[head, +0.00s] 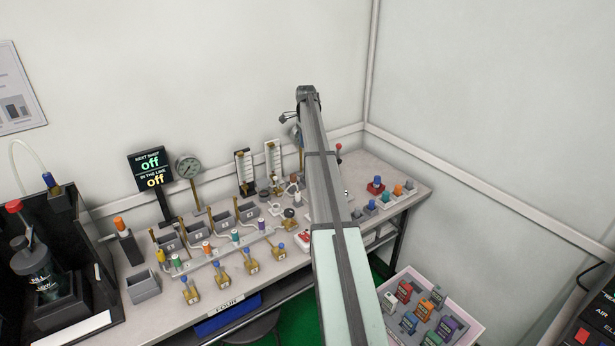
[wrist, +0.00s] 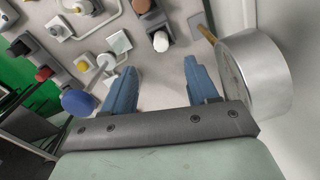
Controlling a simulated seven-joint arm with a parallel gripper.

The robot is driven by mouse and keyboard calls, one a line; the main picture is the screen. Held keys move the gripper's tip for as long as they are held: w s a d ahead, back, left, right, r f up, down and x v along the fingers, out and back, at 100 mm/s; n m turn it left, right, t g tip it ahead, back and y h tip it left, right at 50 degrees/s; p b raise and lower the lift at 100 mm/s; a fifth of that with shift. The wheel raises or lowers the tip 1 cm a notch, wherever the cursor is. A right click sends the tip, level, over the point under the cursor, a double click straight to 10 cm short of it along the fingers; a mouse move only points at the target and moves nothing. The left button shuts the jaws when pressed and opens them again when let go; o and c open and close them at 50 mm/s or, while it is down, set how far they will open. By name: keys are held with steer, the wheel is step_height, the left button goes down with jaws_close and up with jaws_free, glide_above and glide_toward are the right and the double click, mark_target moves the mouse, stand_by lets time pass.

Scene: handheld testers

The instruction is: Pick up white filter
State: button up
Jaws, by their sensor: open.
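My gripper (wrist: 160,82) is open in the wrist view, with two blue fingers apart and nothing between them. Beyond the fingertips is a short cylinder with a white end (wrist: 161,41) on a dark body. To its left, white round pieces sit on square white bases, one upper (wrist: 119,42) and one lower (wrist: 106,62) near the left finger. I cannot tell which of these is the white filter. In the head view, small white fittings (head: 277,187) stand on the bench left of my arm, which hides the bench behind it and most of the gripper.
A large round metal gauge (wrist: 262,75) is close to the right finger. A blue round knob (wrist: 80,102) lies beside the left finger. A crate (head: 469,318) is at lower right.

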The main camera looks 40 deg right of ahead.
steer(key=f, duration=1.2)
steer(key=shift+d, duration=0.3)
jaws_close()
steer(key=shift+r, duration=0.15)
